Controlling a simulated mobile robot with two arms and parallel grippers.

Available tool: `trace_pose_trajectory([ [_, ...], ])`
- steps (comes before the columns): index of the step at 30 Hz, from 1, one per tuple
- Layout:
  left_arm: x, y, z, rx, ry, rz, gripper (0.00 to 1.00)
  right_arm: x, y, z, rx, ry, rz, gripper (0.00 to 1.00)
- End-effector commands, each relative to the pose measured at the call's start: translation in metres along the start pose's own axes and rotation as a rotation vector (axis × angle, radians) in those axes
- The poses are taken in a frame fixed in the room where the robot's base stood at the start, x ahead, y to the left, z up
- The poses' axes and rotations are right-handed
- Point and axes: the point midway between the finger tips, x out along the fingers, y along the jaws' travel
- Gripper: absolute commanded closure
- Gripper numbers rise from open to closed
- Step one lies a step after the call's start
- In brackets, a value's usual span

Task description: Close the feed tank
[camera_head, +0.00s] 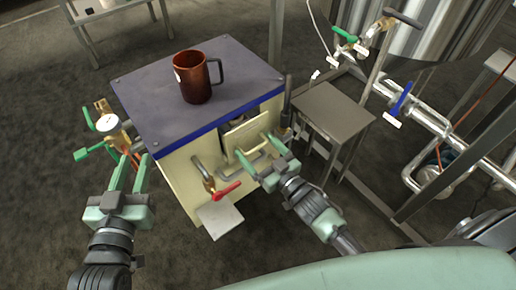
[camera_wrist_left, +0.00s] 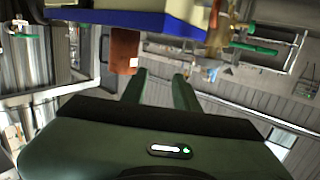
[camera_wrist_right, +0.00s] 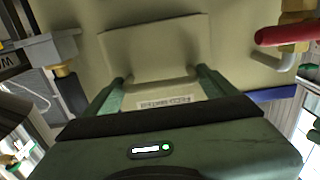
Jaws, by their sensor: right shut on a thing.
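The feed tank seems to be the cream box (camera_head: 180,185) with a grey top and blue edge, though I see no name on it. On its front, a cream flap (camera_head: 247,131) stands tilted out, with a dark opening (camera_head: 236,117) behind its upper edge. My right gripper (camera_head: 254,147) is at this flap and shut on it; the right wrist view shows the flap (camera_wrist_right: 155,48) running between the fingers, with a label strip. My left gripper (camera_head: 133,158) is open and empty, left of the box's front corner.
A copper mug (camera_head: 193,82) stands on the box top. A red-handled valve (camera_head: 226,190) sticks out below the flap. Green-handled valves and a gauge (camera_head: 107,123) project at the left. A grey stand (camera_head: 335,108) and piping (camera_head: 425,118) are at the right.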

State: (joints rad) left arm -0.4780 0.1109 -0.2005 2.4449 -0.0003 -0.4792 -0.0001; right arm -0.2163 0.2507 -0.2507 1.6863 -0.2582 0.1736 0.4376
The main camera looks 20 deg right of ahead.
Motion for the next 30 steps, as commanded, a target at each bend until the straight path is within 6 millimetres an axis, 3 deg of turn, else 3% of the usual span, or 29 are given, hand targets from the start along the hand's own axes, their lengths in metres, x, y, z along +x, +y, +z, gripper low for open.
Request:
trace_pose_trajectory([
  [6, -0.001, 0.0, 0.006, -0.001, -0.033, -0.001, 0.7, 0.033, 0.0, -0.002, 0.0, 0.003, 0.001, 0.86],
  [15, -0.001, -0.002, 0.008, 0.0, -0.038, -0.004, 0.7, 0.036, 0.001, -0.002, -0.001, 0.003, 0.002, 0.86],
  [16, -0.001, -0.002, 0.008, 0.0, -0.038, -0.004, 0.7, 0.036, 0.001, -0.002, -0.001, 0.003, 0.002, 0.07],
  [17, -0.001, -0.002, 0.008, 0.0, -0.038, -0.004, 0.7, 0.036, 0.001, -0.002, -0.001, 0.003, 0.002, 0.0],
  [26, -0.001, -0.002, 0.007, 0.0, -0.04, -0.004, 0.7, 0.032, 0.0, -0.001, 0.0, 0.001, 0.001, 0.0],
  [30, -0.005, -0.004, 0.025, 0.003, -0.139, -0.008, 0.7, 0.018, 0.0, -0.002, -0.001, -0.001, 0.0, 0.0],
])
